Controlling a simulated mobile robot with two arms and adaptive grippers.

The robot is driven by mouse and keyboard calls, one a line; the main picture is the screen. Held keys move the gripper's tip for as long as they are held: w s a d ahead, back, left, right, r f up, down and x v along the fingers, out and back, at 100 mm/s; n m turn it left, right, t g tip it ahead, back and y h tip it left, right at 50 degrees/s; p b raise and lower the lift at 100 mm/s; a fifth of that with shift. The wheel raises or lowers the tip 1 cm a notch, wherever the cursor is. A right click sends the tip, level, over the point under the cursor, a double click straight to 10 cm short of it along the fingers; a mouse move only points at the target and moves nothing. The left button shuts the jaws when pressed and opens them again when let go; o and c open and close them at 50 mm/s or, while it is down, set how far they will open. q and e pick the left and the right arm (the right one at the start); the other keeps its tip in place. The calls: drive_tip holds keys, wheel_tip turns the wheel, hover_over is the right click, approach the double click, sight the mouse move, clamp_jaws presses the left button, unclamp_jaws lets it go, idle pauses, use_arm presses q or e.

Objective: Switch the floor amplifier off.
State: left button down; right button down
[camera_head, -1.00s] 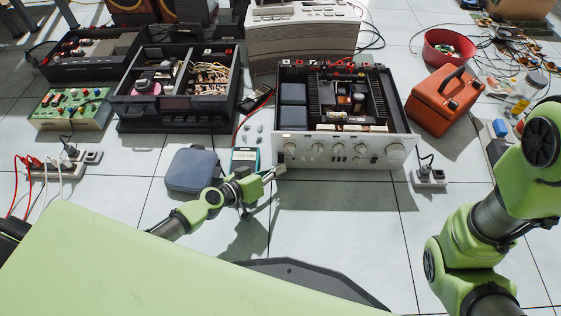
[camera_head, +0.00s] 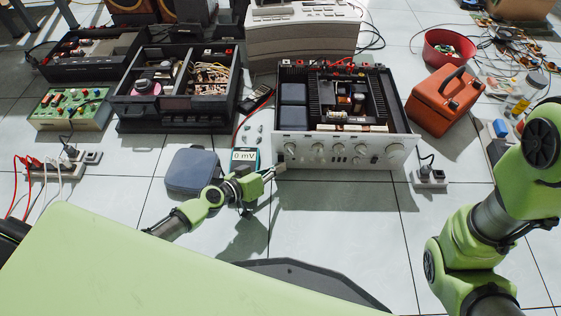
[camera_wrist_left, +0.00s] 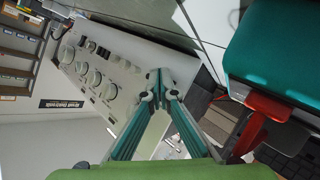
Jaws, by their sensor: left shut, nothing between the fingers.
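The floor amplifier (camera_head: 345,160) stands open-topped on the tiles in the middle of the head view, with a silver front panel of knobs and small buttons. The panel also fills the left of the left wrist view (camera_wrist_left: 127,72). My left gripper (camera_head: 282,169) is shut and empty at the panel's lower left corner. In the left wrist view its fingertips (camera_wrist_left: 160,78) meet in front of the panel's end; they hide the spot behind, and I cannot tell whether they touch it. My right arm stands at the right; its gripper is out of view.
A teal meter (camera_head: 245,158) reading 0 mV lies just left of the amplifier, beside a blue-grey case (camera_head: 191,171). A power strip (camera_head: 429,179) and an orange toolbox (camera_head: 444,100) are to the right.

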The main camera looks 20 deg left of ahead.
use_arm(q)
drive_tip(key=shift+s+d, duration=0.2)
drive_tip(key=shift+s, duration=0.45)
drive_tip(key=shift+s+d+r+p, duration=0.15)
drive_tip(key=shift+s+d, duration=0.1)
drive_tip(key=shift+s, duration=0.55)
drive_tip(key=shift+s+d+r+p, duration=0.1)
drive_tip(key=shift+s+d, duration=0.1)
drive_tip(key=shift+s, duration=0.6)
drive_tip(key=shift+s+d+r+p, duration=0.15)
drive_tip(key=shift+s+d, duration=0.1)
drive_tip(key=shift+s, duration=0.55)
